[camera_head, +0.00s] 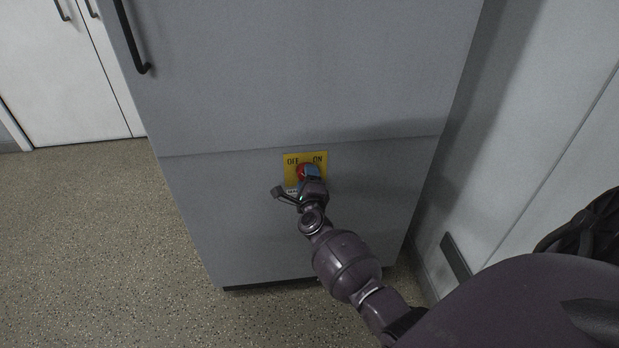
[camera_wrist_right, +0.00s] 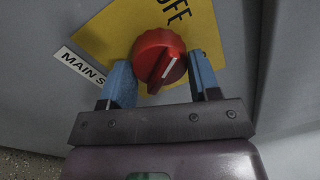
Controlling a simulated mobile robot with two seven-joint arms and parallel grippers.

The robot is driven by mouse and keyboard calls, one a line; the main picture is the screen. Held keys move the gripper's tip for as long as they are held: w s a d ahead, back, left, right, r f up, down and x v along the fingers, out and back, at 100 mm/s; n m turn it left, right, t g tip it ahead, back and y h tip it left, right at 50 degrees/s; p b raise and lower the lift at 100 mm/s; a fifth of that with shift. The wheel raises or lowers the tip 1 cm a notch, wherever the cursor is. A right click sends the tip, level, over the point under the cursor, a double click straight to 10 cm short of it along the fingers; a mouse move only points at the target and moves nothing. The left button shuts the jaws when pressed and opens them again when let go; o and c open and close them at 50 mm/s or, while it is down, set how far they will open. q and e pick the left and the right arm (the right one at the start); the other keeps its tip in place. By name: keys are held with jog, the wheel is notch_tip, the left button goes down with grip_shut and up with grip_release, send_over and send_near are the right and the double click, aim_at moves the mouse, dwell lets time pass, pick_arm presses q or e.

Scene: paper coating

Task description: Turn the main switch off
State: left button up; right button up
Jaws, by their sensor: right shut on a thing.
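The main switch is a round red knob (camera_head: 303,171) on a yellow plate (camera_head: 291,159) marked OFF at left and ON at right, on the front of a grey cabinet. My right gripper (camera_head: 308,173) is at the knob and partly covers it. In the right wrist view, the red knob (camera_wrist_right: 159,58) sits between the two blue fingertips of my right gripper (camera_wrist_right: 161,82), which is shut on it. A white line shows on the knob's raised bar; the OFF lettering is above it. A white "MAIN S..." label (camera_wrist_right: 80,67) is partly hidden by a finger. My left gripper is out of view.
The grey cabinet (camera_head: 300,70) has a black handle (camera_head: 131,40) at upper left. White cupboards (camera_head: 60,80) stand at far left and a pale wall (camera_head: 540,120) is at right. The speckled floor (camera_head: 110,240) at left is clear. A dark object (camera_head: 590,235) is at the right edge.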

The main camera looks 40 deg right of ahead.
jog(key=shift+n, duration=0.9)
jog(key=o, duration=0.9)
jog(key=p+v, duration=0.2)
jog(key=v, duration=0.9)
jog(key=shift+d, duration=0.1)
